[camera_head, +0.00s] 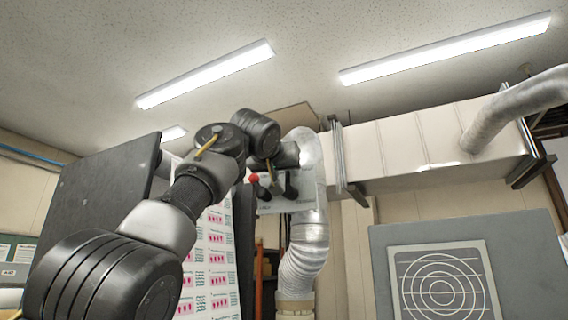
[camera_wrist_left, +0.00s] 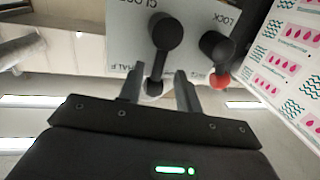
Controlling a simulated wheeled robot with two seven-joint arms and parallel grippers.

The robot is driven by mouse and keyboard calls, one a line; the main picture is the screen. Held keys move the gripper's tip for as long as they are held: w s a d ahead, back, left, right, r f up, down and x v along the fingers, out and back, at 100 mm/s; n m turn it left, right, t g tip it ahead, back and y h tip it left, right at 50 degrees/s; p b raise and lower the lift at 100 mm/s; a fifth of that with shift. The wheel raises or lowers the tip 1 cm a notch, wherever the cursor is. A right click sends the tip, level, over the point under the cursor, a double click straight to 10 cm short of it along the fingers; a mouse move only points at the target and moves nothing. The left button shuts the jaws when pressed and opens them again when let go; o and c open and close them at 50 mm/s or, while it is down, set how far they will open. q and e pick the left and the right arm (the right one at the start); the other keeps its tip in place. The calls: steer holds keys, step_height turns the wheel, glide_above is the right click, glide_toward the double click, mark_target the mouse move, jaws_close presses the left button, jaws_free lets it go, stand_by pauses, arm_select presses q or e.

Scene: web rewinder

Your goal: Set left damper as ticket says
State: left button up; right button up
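The damper plate (camera_wrist_left: 120,35) is pale with the words CLOSED, HALF and LOCK on it. A black damper lever (camera_wrist_left: 160,60) runs from its round hub down the picture, its end near the HALF mark. A second black lever (camera_wrist_left: 213,45) with a red ball end sits beside the word LOCK. In the head view the red ball (camera_head: 254,178) and the plate (camera_head: 305,197) show on the duct. My left gripper (camera_wrist_left: 158,78) is open, its fingers on either side of the damper lever's end with gaps. It also shows small in the head view (camera_head: 277,184). My right gripper is not in view. No readable ticket shows.
A silver flexible duct (camera_head: 305,250) drops below the plate. A large rectangular duct (camera_head: 420,140) runs right. A printed web (camera_head: 215,260) and a dark panel (camera_head: 100,195) stand close to my left arm. A grey panel with circles (camera_head: 460,270) stands at right.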

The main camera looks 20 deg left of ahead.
arm_select(q)
steer(key=shift+w+d, duration=0.2)
steer(key=shift+d, duration=0.1)
steer(key=shift+a, duration=0.15)
jaws_close()
steer(key=shift+f, duration=0.1)
